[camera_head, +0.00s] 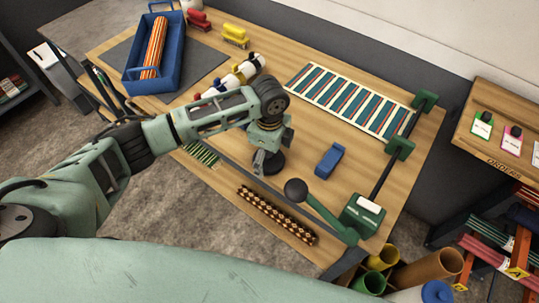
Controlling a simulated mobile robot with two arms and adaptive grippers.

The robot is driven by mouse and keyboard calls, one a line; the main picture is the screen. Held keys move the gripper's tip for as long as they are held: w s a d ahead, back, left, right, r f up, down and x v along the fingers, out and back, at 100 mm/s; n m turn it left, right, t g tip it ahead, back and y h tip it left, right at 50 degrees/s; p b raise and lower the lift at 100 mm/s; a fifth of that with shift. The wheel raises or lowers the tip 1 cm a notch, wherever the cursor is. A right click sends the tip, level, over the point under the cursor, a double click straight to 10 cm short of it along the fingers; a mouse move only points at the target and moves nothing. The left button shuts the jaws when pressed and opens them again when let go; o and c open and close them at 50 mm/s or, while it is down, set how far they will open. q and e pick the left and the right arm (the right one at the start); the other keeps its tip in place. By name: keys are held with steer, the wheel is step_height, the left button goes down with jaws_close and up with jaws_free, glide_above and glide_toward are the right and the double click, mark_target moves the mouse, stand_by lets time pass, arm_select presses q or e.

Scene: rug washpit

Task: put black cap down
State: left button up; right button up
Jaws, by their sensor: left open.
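My left gripper (266,151) points down over the middle of the wooden table. It is open. A dark, round, low piece (274,167) lies on the table right at its fingertips and looks like the black cap. The gripper partly covers it, and I cannot tell whether the fingers touch it. My right gripper is not in view.
A green device (362,215) with a black ball-ended lever stands at the right front edge. A blue block (328,161) lies right of the gripper. A patterned strip (278,214) lies along the front. A blue tray (153,62) holds striped sticks. Bare wood surrounds the blue block.

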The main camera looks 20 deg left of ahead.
mark_target(269, 155)
arm_select(q)
step_height(269, 155, up, 12)
steer(key=b, duration=0.1)
steer(key=shift+r+b, duration=0.15)
steer(key=shift+b, duration=0.2)
stand_by(0.4)
